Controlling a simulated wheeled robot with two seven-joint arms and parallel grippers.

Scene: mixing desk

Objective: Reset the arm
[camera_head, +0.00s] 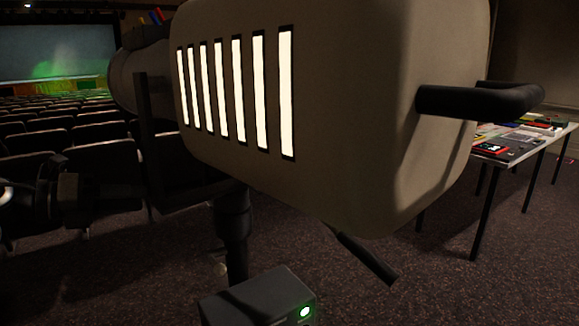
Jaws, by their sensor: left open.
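My left gripper (112,198) comes in from the left edge, dark against the dark seats. It is open, and I see nothing between its fingers, though the dim light hides detail. It is left of a large beige spotlight housing (350,110) with bright vertical slots. It appears close to the spotlight's dark bracket (150,140); I cannot tell whether they touch. My right gripper is not in view.
The spotlight stands on a black post (233,235), with a black handle (480,101) at its back. A dark box (255,298) with a green light is below. Rows of seats (60,150) fill the left. A table (510,155) with equipment stands right, with open carpet before it.

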